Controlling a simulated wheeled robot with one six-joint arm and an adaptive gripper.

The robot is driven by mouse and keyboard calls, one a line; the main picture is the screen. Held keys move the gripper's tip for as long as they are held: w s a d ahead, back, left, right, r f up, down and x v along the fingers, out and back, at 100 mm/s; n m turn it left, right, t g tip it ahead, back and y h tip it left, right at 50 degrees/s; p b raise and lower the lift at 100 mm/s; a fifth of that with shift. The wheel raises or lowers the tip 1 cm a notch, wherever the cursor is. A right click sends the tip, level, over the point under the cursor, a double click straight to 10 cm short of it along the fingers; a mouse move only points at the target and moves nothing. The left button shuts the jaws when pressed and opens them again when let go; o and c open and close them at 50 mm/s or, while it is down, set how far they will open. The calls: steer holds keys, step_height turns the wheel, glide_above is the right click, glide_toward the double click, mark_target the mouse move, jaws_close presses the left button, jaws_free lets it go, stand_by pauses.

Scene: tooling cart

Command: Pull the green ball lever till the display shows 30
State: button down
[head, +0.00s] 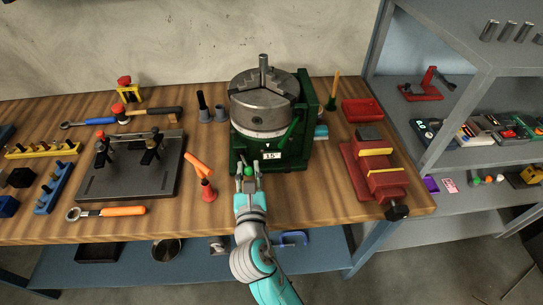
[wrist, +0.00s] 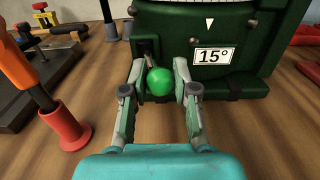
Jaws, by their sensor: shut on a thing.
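The green ball (wrist: 160,81) of the lever sits between the two fingers of my gripper (wrist: 160,88), which is shut on it. In the head view the green ball (head: 248,171) shows between the fingertips of my gripper (head: 248,174), low at the front left of the dark green rotary table (head: 239,152). The lever's rod is mostly hidden behind the ball and fingers. The white display (wrist: 213,57) to the right of the ball reads 15°. The display also shows in the head view (head: 272,155).
A red holder (wrist: 66,128) with an orange-handled tool stands left of my gripper. A red vise (head: 380,172) is on the right, and a dark fixture plate (head: 130,180) is on the left. The bench in front of the rotary table is mostly clear.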

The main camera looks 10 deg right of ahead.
stand_by(0.6)
steer(key=shift+s+a, duration=0.1)
steer(key=shift+a, duration=1.5)
steer(key=shift+w+a, duration=0.2)
steer(key=shift+a, duration=0.45)
steer(key=shift+d, duration=0.1)
